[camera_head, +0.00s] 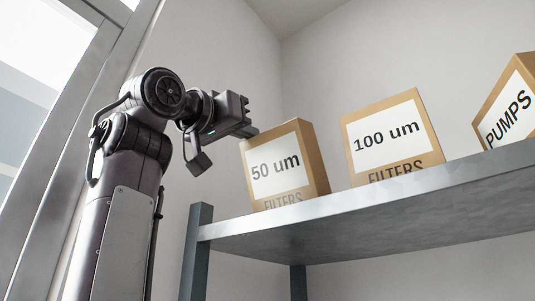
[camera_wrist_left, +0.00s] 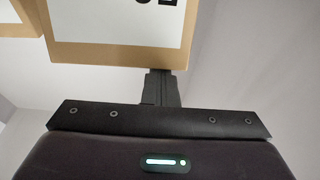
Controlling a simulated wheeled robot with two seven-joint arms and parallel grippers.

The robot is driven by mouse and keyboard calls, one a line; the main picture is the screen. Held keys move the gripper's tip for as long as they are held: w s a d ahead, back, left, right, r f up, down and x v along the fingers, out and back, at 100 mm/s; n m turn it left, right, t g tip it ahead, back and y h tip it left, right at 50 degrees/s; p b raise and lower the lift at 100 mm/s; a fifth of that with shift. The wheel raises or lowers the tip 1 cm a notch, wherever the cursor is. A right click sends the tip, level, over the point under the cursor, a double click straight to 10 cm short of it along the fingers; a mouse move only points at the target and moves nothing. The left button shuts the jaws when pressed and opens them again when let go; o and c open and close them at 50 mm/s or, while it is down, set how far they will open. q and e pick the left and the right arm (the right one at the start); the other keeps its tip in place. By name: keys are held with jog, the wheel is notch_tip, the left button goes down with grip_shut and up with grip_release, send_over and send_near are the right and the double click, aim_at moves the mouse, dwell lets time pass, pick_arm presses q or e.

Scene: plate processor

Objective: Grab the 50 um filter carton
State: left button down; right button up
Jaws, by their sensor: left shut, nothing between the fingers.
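The 50 um filter carton (camera_head: 275,172) is a brown box with a white label, on the left end of a high metal shelf. In the left wrist view the carton (camera_wrist_left: 115,52) fills the upper part, with part of its label upside down. My left gripper (camera_head: 250,132) is shut and empty, its fingertips close to the carton's upper left corner. In the left wrist view the shut fingers (camera_wrist_left: 160,88) point at the carton's near edge; I cannot tell whether they touch it. My right gripper is in neither view.
The 100 um filter carton (camera_head: 393,140) stands to the right, with a gap between the two. A pumps carton (camera_head: 508,105) is farther right. The metal shelf (camera_head: 370,215) has an upright post (camera_head: 196,250) at its left end. A plain wall is behind.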

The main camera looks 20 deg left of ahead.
pick_arm(q)
jog(key=s+a+f+b, duration=0.1)
jog(key=b, duration=0.1)
jog(key=s+a+f+t+b, duration=0.1)
jog(key=b, duration=0.1)
jog(key=shift+f+t+h, duration=0.3)
jog(key=shift+f, duration=0.1)
jog(key=shift+w, duration=0.1)
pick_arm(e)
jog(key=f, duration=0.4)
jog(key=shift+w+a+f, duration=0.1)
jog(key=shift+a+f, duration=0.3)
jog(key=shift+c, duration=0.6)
pick_arm(q)
jog(key=shift+s+r, duration=0.3)
jog(key=shift+s, duration=0.15)
